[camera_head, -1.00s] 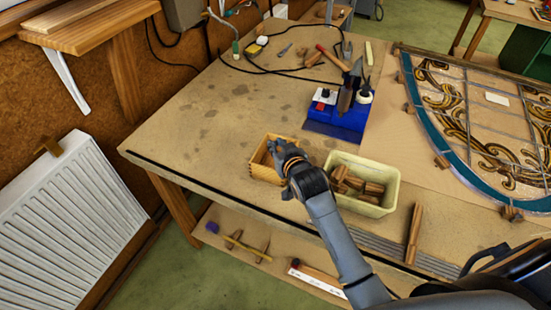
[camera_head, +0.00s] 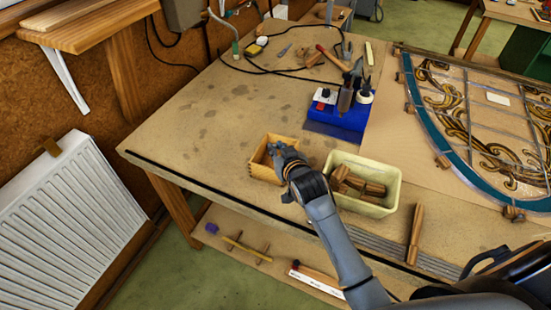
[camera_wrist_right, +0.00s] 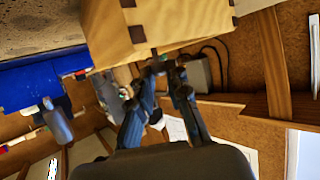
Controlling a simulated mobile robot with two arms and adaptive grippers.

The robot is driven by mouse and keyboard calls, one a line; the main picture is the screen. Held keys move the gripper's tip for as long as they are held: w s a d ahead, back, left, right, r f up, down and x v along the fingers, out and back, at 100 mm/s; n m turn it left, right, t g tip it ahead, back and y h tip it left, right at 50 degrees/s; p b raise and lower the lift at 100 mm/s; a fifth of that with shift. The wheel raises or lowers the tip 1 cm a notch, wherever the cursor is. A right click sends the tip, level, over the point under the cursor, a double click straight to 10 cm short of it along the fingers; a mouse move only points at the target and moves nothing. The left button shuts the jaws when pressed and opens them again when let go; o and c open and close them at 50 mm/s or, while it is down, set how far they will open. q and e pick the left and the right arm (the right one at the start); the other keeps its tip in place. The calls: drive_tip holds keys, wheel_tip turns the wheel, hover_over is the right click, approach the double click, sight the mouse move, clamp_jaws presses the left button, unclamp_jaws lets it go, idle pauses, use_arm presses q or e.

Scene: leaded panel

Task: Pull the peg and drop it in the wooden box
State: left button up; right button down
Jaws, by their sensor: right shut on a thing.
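The small open wooden box (camera_head: 259,169) stands on the workbench, left of a cream bin. Its pale wooden wall with dark corner joints fills the top of the right wrist view (camera_wrist_right: 185,22). My right gripper (camera_head: 277,150) is at the right side of the box, over or against its rim; I cannot tell if it touches. In the wrist view its dark fingers (camera_wrist_right: 165,68) are nearly together, just by the box's corner. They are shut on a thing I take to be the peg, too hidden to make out. My left gripper is not in view.
The cream bin (camera_head: 390,203) with several wooden blocks (camera_head: 355,184) stands close to my right arm. Behind are a blue stand (camera_head: 335,118) and cables. The leaded panel (camera_head: 480,120) lies at right, with wooden blocks (camera_head: 442,162) along its rim. The bench left of the box is clear.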

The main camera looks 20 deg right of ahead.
drive_tip(key=shift+f+b, duration=0.8)
drive_tip(key=shift+f, duration=0.6)
idle(0.4)
drive_tip(key=c, duration=1.2)
unclamp_jaws()
drive_tip(key=shift+s, duration=0.1)
